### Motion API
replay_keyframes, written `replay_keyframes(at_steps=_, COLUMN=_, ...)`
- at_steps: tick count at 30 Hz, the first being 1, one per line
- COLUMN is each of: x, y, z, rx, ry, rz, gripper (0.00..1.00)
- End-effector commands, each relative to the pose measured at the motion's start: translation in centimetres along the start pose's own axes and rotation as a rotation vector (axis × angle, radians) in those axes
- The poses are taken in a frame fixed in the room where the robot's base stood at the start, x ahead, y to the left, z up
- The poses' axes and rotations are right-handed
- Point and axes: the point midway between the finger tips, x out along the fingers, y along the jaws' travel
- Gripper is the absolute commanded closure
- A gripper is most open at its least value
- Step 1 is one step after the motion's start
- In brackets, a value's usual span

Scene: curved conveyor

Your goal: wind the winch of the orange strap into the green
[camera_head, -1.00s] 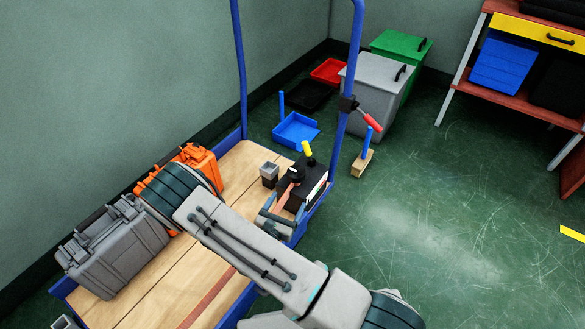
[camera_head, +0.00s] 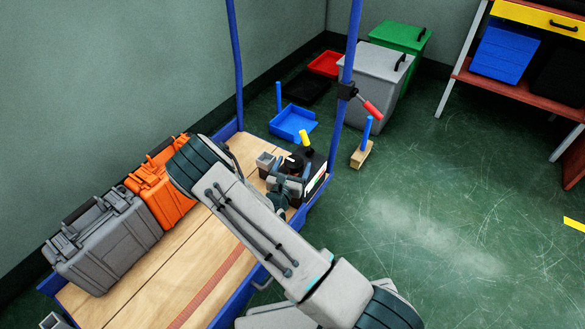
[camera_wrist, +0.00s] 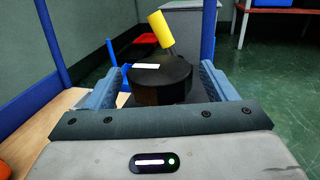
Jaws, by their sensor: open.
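The winch (camera_head: 315,163) is a black unit with a yellow crank knob (camera_head: 305,140) at the far right corner of the blue cart. A pale panel with a little red shows on its side, too small to read. In the wrist view, its round black drum (camera_wrist: 162,84) lies between my fingers, with the yellow knob (camera_wrist: 160,29) tilted above. My gripper (camera_head: 290,178) is open with one finger on each side of the drum; contact cannot be told.
A grey case (camera_head: 105,245) and an orange case (camera_head: 165,197) stand along the cart's left side. A grey block (camera_head: 265,162) is left of the winch.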

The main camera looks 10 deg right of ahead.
Motion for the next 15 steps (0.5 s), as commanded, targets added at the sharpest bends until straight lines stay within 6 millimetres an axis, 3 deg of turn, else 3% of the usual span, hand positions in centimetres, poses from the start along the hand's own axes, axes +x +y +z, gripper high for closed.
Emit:
replay_keyframes(at_steps=11, x=0.71, y=0.03, z=0.05, rx=0.000, ry=0.001, rz=0.000, gripper=0.22)
replay_keyframes(at_steps=15, x=0.69, y=0.03, z=0.05, rx=0.000, ry=0.001, rz=0.000, gripper=0.55)
